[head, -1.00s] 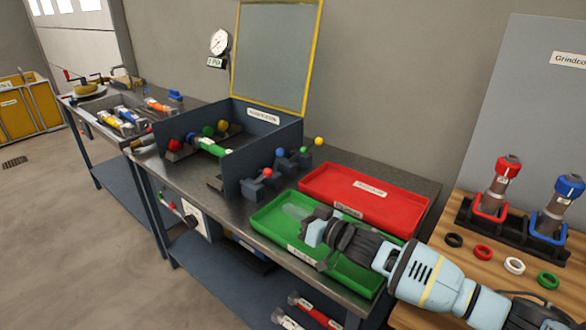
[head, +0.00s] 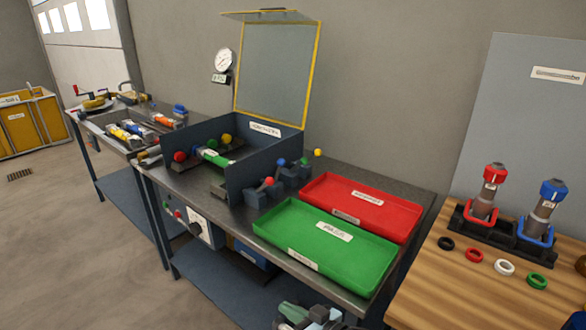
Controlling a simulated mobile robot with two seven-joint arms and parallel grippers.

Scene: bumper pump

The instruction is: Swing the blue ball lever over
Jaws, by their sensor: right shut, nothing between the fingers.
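The blue ball lever (head: 281,162) stands in a small group of ball-topped levers on the bench, just right of the grey open-topped box. A red ball lever (head: 268,181) is in front of it, and a yellow ball (head: 318,152) shows to its right. My right gripper (head: 298,315) is at the bottom edge of the head view, partly cut off. It is shut and empty, low in front of the bench and well away from the levers. My left gripper is not in view.
A green tray (head: 268,232) and a red tray (head: 408,229) lie right of the levers. The grey box (head: 236,181) with a raised yellow-framed clear lid (head: 317,70) stands left of them. A wooden table (head: 425,295) with bottles and rings is at the right.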

